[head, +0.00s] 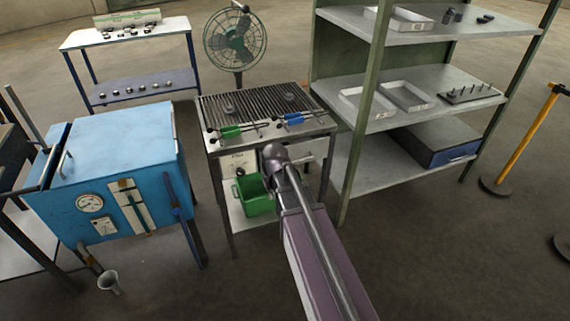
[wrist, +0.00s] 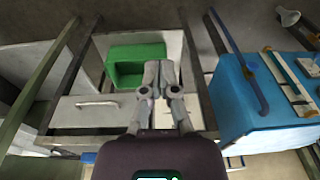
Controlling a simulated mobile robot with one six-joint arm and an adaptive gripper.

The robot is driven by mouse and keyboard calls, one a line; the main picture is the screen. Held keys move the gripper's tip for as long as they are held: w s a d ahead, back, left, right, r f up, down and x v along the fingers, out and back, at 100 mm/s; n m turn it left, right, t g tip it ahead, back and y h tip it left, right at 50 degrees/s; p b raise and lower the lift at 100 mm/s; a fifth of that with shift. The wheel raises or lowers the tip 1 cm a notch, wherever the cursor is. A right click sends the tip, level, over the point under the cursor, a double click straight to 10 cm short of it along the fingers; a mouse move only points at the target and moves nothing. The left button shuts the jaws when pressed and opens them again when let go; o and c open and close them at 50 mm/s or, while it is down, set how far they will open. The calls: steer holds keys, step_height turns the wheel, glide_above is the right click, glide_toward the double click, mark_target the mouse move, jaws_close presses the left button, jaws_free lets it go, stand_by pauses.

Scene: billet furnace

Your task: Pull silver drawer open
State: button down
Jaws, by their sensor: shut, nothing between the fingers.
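The silver drawer (head: 316,148) is in the front of the grill table, just right of my arm in the head view. In the wrist view the drawer (wrist: 75,117) shows upside down, with a bar handle (wrist: 97,104) on its front, and it looks shut. My gripper (wrist: 160,66) is shut and empty. In the wrist view it is right of the handle, apart from it, with its fingers over the space beside the green bin. In the head view my arm hides the gripper and part of the table front.
A green bin (head: 257,195) sits on the table's lower shelf, also seen in the wrist view (wrist: 134,66). Green and blue handled tools lie on the grill (head: 262,103). A blue furnace (head: 125,150) stands left, a metal shelf unit (head: 360,150) right.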

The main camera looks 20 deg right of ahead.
steer(key=w+d+f+t+b, duration=0.1)
steer(key=w+d+f, duration=0.1)
steer(key=w+d, duration=0.35)
steer(key=w+d+f+b, duration=0.1)
steer(key=w+d+b, duration=0.1)
steer(key=w, duration=0.6)
steer(key=t+b, duration=0.2)
glide_toward(290, 150)
steer(key=f, duration=0.1)
steer(key=s+a+f, duration=0.1)
steer(key=f, duration=0.1)
steer(key=a+f, duration=0.1)
steer(key=shift+s+a+f, duration=0.25)
steer(key=shift+s, duration=0.15)
steer(key=shift+f+b, duration=0.1)
steer(key=shift+b, duration=0.25)
steer(key=b+x, duration=0.9)
steer(key=x, duration=0.1)
steer(key=shift+s, duration=0.15)
steer(key=s+r, duration=0.1)
steer(key=s, duration=2.7)
steer(key=shift+s, duration=0.3)
steer(key=shift+r, duration=0.1)
